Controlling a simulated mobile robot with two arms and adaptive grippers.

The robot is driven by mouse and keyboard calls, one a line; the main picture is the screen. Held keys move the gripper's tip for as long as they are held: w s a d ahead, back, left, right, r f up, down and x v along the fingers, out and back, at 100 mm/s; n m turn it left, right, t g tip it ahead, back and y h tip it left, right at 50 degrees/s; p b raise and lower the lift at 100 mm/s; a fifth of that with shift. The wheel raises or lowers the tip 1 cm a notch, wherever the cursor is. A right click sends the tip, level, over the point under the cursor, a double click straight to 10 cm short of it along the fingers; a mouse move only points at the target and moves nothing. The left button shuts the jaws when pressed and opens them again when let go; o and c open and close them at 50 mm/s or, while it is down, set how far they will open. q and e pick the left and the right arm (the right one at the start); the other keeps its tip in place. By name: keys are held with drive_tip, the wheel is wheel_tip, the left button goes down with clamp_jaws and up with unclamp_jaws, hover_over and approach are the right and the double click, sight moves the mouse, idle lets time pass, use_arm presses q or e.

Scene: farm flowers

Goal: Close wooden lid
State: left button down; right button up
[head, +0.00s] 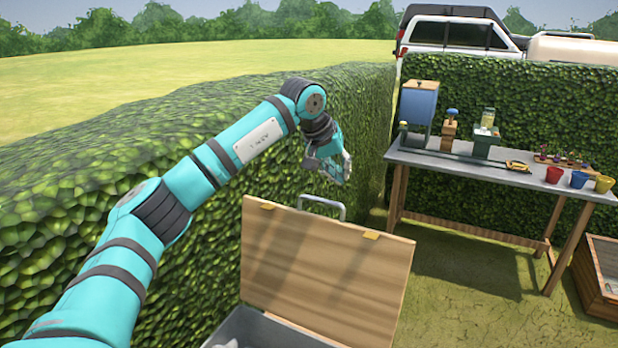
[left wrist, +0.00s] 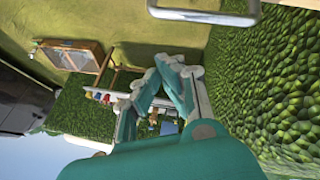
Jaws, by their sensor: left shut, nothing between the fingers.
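The wooden lid (head: 322,268) stands open, raised and leaning back from a grey box (head: 262,330) at the bottom of the head view. A grey metal handle (head: 322,203) sticks up behind the lid's top edge; a metal bar, seemingly this handle, also shows at the top of the left wrist view (left wrist: 203,17). My left gripper (head: 343,168) is above and behind the lid's top edge, apart from it. Its fingers meet in the left wrist view (left wrist: 165,62), shut and empty. My right gripper is in neither view.
A hedge (head: 205,205) runs close along the left, behind my left arm. A work table (head: 460,163) with a blue dispenser (head: 420,104), tools and small pots stands at the back right. A wooden planter (head: 592,285) is at the right edge. Grass between is clear.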

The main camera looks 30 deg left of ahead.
use_arm(q)
drive_tip(key=s+a+r+y, duration=0.25)
drive_tip(key=a+r, duration=0.25)
drive_tip(key=a, duration=0.4)
drive_tip(key=d+p+x, duration=0.1)
drive_tip(key=p+x, duration=0.2)
drive_tip(key=x, duration=0.7)
drive_tip(key=s+p, duration=0.1)
drive_tip(key=s, duration=0.1)
drive_tip(key=s+f, duration=0.1)
drive_tip(key=shift+s+g+y+p, duration=0.35)
drive_tip(key=shift+s+g+p, duration=0.05)
